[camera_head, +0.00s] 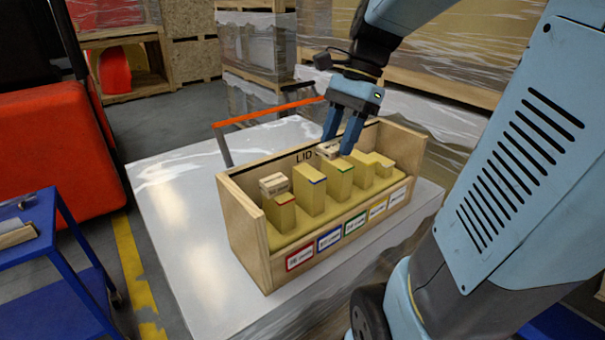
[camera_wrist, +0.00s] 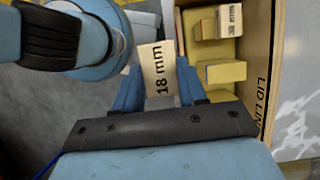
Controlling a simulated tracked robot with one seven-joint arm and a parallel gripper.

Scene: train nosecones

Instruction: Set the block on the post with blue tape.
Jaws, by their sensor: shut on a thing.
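My gripper (camera_head: 338,143) is shut on a small wooden block (camera_head: 328,150), held high over the box, near the post with green tape (camera_head: 340,182) in the picture. In the wrist view the held block (camera_wrist: 157,68) is between the fingers and its face reads "18 mm". The post with blue tape (camera_head: 309,190) stands second from left in the box, and its top is bare. The post with red tape (camera_head: 281,213) at the far left has another block (camera_head: 273,184) on top. How high the held block is above the posts is hard to tell.
The open wooden box (camera_head: 243,225) has colored labels along its front and raised side walls. Further posts (camera_head: 379,164) stand to the right. The box rests on a pale wrapped surface (camera_head: 180,215). A blue cart (camera_head: 55,250) stands at the left.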

